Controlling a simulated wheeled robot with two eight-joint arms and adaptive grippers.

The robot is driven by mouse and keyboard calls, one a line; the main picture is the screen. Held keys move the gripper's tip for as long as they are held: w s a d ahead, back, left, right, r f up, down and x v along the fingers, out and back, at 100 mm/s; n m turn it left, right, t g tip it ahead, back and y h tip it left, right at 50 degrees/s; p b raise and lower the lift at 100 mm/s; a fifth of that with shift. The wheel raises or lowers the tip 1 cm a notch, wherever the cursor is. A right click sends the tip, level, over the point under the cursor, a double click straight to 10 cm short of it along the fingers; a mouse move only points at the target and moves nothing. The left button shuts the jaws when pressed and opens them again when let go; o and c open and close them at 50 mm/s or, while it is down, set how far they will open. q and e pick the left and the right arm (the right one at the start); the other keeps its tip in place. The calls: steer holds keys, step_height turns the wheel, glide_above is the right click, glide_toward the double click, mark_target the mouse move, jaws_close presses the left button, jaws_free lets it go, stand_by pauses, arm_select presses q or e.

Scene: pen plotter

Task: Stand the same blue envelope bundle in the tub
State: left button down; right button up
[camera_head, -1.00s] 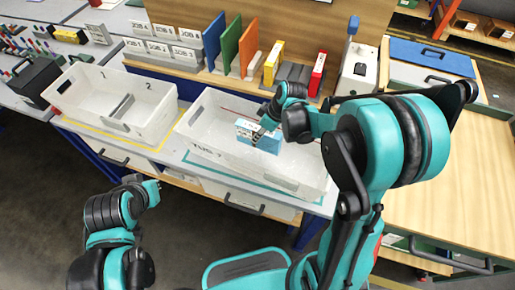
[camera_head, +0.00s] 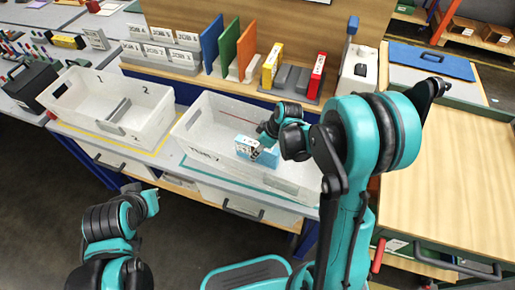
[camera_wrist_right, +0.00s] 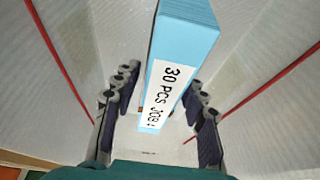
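The blue envelope bundle (camera_head: 262,155) stands on a narrow side inside the right-hand white tub (camera_head: 288,188), near the tub's front wall. In the right wrist view the bundle (camera_wrist_right: 184,42) shows a white label reading "30 PCS JOB" and lies between my right fingers. My right gripper (camera_head: 262,140) is in the tub at the bundle; in the wrist view its fingers (camera_wrist_right: 160,108) are spread, with a visible gap on at least the left side. The bundle's bottom edge is hidden in the head view. My left gripper (camera_head: 143,192) is away from the bench at lower left; its fingers are unclear.
A second white tub (camera_head: 150,140) with a grey divider stands to the left. Behind the tubs are blue (camera_head: 212,44), green (camera_head: 229,48) and orange (camera_head: 247,50) panels, and yellow (camera_head: 271,64) and red (camera_head: 317,74) bundles in a rack. A wooden surface (camera_head: 445,180) lies right.

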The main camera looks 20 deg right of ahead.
steer(key=shift+s+d+r+p, duration=0.1)
steer(key=shift+r+p, duration=0.25)
steer(key=shift+r, duration=0.2)
steer(key=p+v, duration=0.3)
steer(key=v, duration=0.8)
steer(key=shift+s+r+p, duration=0.15)
steer(key=shift+p, duration=0.25)
steer(key=s+r+m+t+h, duration=0.1)
steer(key=s+r+m+t, duration=0.1)
steer(key=s+r+m, duration=0.2)
steer(key=s+r+m+t+h, duration=0.2)
steer(key=s+r+m, duration=0.2)
steer(key=s, duration=0.6)
steer(key=shift+a+m, duration=0.3)
steer(key=shift+m, duration=0.7)
steer(key=shift+f+b, duration=0.7)
steer(key=shift+b, duration=0.1)
